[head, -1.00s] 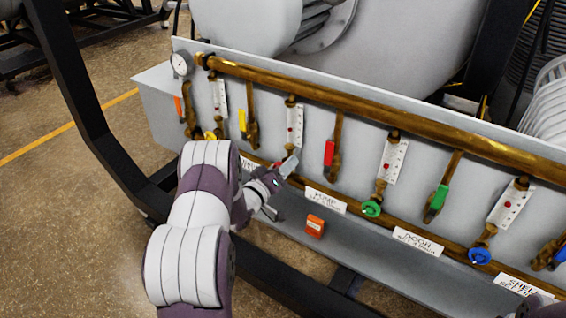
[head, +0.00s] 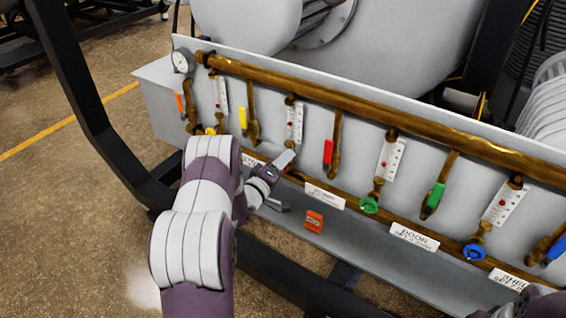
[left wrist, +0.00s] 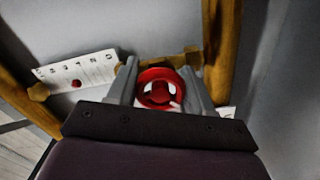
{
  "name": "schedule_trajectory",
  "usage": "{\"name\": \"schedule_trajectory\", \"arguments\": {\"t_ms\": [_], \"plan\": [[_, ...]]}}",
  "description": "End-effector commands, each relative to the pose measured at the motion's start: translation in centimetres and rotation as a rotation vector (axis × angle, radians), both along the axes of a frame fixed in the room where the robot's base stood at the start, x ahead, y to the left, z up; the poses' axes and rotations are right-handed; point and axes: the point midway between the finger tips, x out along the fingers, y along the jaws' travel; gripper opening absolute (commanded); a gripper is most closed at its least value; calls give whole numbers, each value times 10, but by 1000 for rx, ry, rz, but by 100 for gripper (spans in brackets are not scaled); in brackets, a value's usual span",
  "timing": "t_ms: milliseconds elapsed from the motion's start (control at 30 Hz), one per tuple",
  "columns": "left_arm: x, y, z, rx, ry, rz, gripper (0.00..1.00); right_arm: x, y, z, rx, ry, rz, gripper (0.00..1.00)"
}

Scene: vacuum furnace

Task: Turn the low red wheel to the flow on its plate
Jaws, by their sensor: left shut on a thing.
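The low red wheel (left wrist: 158,88) sits between the two fingers of my left gripper (left wrist: 160,92) in the left wrist view. The fingers are shut on it, one at each side of the rim. In the head view my left gripper (head: 281,181) is at the lower pipe below the second-from-left flow plate, and it hides the wheel. That white plate (head: 295,122) has marks and a red dot; it also shows in the left wrist view (left wrist: 78,72), left of the wheel. Its numbers are too small to read surely.
A red lever (head: 328,152) hangs right of the plate, a yellow lever (head: 243,119) left of it. A green wheel (head: 370,205) and blue wheel (head: 475,252) are farther right. An orange box (head: 314,220) is on the ledge below. A brass pipe (head: 400,117) crosses above.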

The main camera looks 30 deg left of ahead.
Motion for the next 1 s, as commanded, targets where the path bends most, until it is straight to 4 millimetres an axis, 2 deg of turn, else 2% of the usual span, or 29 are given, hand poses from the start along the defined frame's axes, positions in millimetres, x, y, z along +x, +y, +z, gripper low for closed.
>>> {"name": "schedule_trajectory", "arguments": {"t_ms": [300, 333, 367, 400, 1000], "plan": [[0, 0, -1, -1, 2, 1, 20, 0, 0, 0, 0, 0, 0, 66], [0, 0, -1, -1, 2, 1, 61, 0, 0, 0, 0, 0, 0, 66], [0, 0, -1, -1, 2, 1, 70, 0, 0, 0, 0, 0, 0, 66], [0, 0, -1, 0, 1, 0, 76, 0, 0, 0, 0, 0, 0, 66], [2, -1, 2, 2, -7, 0, 76, 0, 0, 0, 0, 0, 0, 66]]}}
